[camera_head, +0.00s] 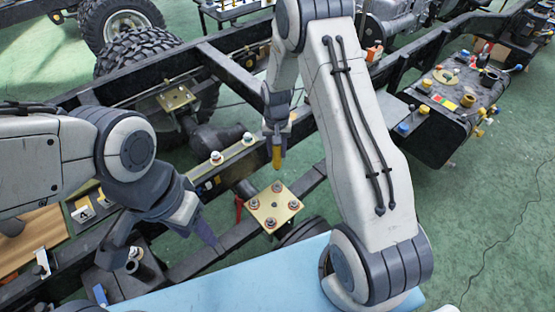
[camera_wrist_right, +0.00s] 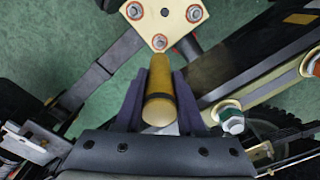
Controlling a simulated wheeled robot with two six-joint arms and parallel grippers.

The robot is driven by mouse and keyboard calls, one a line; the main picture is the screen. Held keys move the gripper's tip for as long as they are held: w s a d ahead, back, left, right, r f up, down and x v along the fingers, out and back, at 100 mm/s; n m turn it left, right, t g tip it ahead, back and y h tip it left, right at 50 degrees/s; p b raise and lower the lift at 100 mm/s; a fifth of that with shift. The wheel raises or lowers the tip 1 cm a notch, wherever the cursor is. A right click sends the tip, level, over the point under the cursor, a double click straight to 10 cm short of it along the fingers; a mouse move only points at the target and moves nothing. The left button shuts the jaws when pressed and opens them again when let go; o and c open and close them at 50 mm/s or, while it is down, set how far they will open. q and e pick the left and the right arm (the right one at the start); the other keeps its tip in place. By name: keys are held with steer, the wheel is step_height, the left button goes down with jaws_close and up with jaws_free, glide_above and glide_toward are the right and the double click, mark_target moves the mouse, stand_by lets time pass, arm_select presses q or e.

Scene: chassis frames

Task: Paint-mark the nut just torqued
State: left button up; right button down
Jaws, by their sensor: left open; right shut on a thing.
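A pale gold plate (camera_head: 272,208) with several nuts sits on the dark chassis frame. Reddish rings surround the nuts, including one nut (camera_wrist_right: 159,42) nearest the marker in the right wrist view. I cannot tell which nut was just torqued. My right gripper (camera_head: 277,132) is shut on a yellow paint marker (camera_head: 277,157), held upright above the plate's far side and apart from it. The marker also shows between the fingers in the right wrist view (camera_wrist_right: 158,90); its tip is hard to make out. My left gripper (camera_head: 162,242) is open and empty, left of the plate.
Two pale-topped bolts (camera_head: 217,157) stand on the rail behind the plate. A dark tank (camera_head: 452,125) with coloured caps is at right. A light blue surface (camera_head: 225,285) lies in front. A small red part (camera_head: 238,207) is left of the plate.

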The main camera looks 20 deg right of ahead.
mark_target(277, 169)
steer(key=shift+w+f, duration=0.15)
steer(key=shift+f, duration=0.35)
step_height(277, 169, down, 6)
steer(key=b, duration=0.5)
steer(key=shift+f+b, duration=0.4)
steer(key=shift+f, duration=0.25)
steer(key=shift+s+f, duration=0.1)
steer(key=shift+s, duration=0.1)
steer(key=shift+f, duration=0.5)
stand_by(1.0)
steer(key=shift+r, duration=0.1)
stand_by(0.9)
steer(key=shift+p, duration=0.3)
